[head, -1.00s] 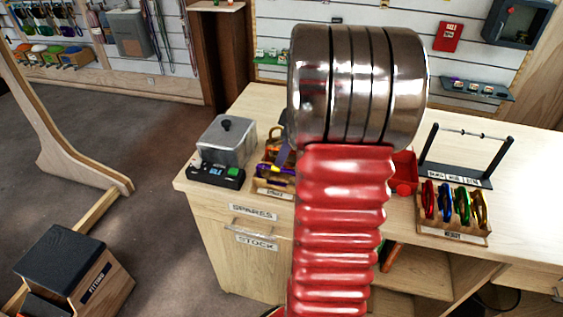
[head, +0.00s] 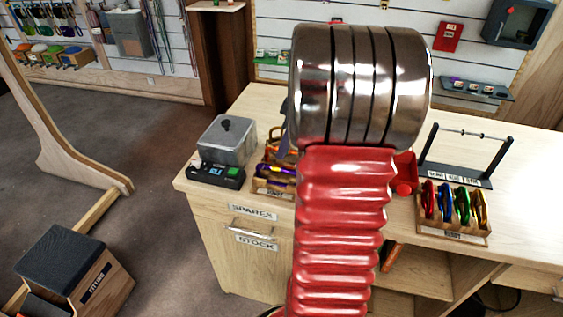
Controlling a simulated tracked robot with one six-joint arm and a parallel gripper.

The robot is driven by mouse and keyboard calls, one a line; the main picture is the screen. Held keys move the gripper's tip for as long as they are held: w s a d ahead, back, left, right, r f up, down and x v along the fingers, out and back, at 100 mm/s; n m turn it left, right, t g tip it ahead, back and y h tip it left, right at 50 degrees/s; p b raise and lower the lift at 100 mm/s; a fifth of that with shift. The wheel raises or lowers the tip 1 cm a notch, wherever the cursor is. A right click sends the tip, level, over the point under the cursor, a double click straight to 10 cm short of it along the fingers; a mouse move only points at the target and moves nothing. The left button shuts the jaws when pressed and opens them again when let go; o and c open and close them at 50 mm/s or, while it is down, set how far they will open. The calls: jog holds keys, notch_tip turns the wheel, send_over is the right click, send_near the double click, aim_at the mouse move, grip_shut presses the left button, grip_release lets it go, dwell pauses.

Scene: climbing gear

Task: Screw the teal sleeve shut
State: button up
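No teal sleeve can be made out in the head view. A rack of carabiners (head: 453,203) in red, blue, green and gold stands at the right of the wooden bench (head: 525,180), and no teal sleeve shows on them. A wooden tray (head: 273,187) with purple and yellow pieces stands left of my arm, partly hidden by it. My red ribbed arm and its large metal joint cover the middle of the bench. My gripper cannot be made out behind them.
A grey lidded box (head: 228,140) stands at the bench's left, behind a small black device (head: 216,175) with a green part. A black stand with a crossbar (head: 460,160) is behind the carabiner rack. A black-topped wooden box (head: 75,268) is on the floor.

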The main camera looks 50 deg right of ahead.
jog(key=shift+w+d, duration=0.35)
jog(key=shift+d, duration=0.35)
dwell(0.4)
jog(key=shift+f, duration=1.45)
jog(key=shift+s+a, duration=0.35)
jog(key=shift+a, duration=0.35)
jog(key=shift+w+v, duration=0.15)
jog(key=shift+v, duration=0.55)
jog(key=shift+w+v, duration=0.1)
jog(key=shift+v, duration=0.6)
jog(key=shift+a+r, duration=0.1)
jog(key=shift+a, duration=0.05)
jog(key=shift+w+d, duration=0.35)
jog(key=shift+d, duration=0.3)
